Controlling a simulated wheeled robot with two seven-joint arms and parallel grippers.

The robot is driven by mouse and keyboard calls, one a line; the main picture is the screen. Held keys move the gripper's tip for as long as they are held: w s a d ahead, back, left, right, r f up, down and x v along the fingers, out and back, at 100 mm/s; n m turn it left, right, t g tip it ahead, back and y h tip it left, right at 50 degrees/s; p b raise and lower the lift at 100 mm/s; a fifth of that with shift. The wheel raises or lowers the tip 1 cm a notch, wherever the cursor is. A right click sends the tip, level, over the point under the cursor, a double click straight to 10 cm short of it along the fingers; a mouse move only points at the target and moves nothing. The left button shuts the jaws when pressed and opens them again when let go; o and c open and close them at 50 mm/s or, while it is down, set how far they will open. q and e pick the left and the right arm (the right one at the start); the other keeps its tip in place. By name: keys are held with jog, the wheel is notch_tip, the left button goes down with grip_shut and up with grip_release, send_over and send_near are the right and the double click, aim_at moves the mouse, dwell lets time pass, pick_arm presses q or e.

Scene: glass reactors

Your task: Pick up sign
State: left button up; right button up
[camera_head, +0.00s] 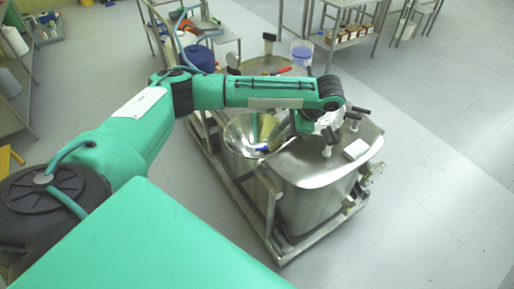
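I cannot make out a clear sign. A yellow object (8,160) is cut off by the left edge of the view; I cannot tell whether it is the sign. My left arm reaches across the picture from the left, and its wrist hangs over the steel vessel. My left gripper (301,124) is at the arm's end beside the steel funnel (240,133). Its fingers are mostly hidden and too small to tell open from shut, and I see nothing clearly held. My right gripper is not in view.
The steel vessel (300,205) stands in a metal frame, with black-handled valves and a small white block (356,149) on top. A blue container (200,60) and a clear bucket (302,54) are behind. Shelves (345,30) stand at the back. The right-hand floor is clear.

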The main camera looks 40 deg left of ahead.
pick_arm(q)
jog(key=p, duration=0.2)
send_near(260, 148)
jog(key=x, duration=0.3)
jog(key=shift+d, duration=0.1)
jog(key=p+x, duration=0.3)
jog(key=x, duration=0.1)
jog(key=shift+s, duration=0.1)
jog(key=shift+a+f, duration=0.3)
jog(key=shift+f, duration=0.25)
grip_shut()
